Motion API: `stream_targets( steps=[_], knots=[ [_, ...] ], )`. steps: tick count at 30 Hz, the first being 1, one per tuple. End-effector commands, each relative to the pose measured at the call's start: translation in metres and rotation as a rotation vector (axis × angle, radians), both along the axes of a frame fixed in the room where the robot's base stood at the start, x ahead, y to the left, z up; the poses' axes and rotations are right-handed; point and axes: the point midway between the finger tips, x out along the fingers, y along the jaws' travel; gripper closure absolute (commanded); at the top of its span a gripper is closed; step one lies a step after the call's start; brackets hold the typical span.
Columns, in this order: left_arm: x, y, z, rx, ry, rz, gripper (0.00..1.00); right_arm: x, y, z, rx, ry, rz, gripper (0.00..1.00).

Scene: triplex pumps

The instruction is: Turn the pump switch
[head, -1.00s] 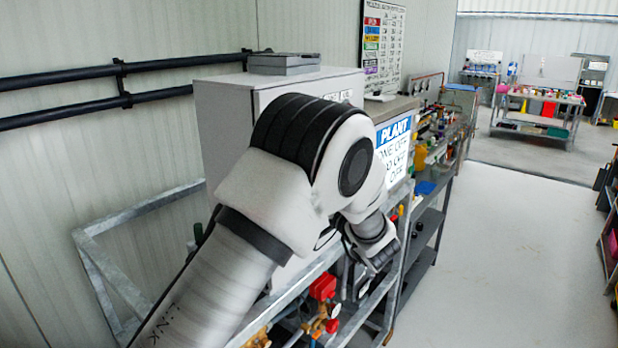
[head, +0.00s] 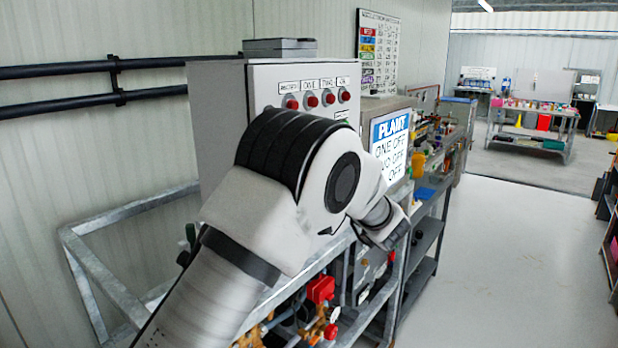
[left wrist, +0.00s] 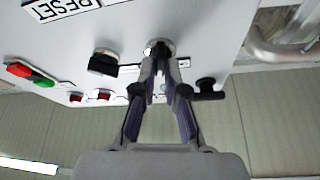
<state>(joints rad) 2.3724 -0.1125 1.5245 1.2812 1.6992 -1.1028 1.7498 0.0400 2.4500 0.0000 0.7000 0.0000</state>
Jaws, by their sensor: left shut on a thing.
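In the left wrist view a light grey panel (left wrist: 215,25) carries several controls. My left gripper (left wrist: 158,68) is shut on a dark switch knob (left wrist: 158,46) with a pale round collar. Its fingertips cover most of the knob, so its turn angle is hard to see. A black rotary switch (left wrist: 103,62) sits to its left, and a black handle (left wrist: 209,89) to its right. In the head view the grey control cabinet (head: 218,110) stands behind my left arm, which hides the gripper and most of the cabinet front. My right gripper is not in view.
Red lamps (head: 311,99) line the cabinet's upper front. A red and green button (left wrist: 30,74) and a RESET label (left wrist: 62,7) are on the panel. A PLANT sign (head: 390,145), a metal frame (head: 95,270) and red-handled pipework (head: 320,289) are close by. The floor (head: 510,250) at right is clear.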

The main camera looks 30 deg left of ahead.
Motion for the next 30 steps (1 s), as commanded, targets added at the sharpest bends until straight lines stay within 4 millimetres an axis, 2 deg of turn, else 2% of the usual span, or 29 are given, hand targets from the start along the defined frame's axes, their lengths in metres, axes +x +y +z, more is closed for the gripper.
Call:
stream_targets(
  steps=[1, 9, 28, 29, 30],
  knots=[
    [0.000, 0.002, -0.007, -0.008, -0.034, 0.004, 1.00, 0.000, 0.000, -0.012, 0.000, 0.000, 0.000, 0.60],
    [0.001, 0.002, -0.005, -0.020, -0.182, 0.002, 1.00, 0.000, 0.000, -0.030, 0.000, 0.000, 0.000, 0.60],
    [0.002, 0.002, -0.002, -0.025, -0.241, 0.002, 1.00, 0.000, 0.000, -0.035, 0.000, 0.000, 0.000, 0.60],
    [0.002, 0.002, -0.002, -0.025, -0.241, 0.002, 0.82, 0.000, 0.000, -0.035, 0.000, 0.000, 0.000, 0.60],
    [0.002, 0.002, -0.002, -0.025, -0.241, 0.002, 0.68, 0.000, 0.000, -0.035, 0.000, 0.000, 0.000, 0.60]
  ],
)
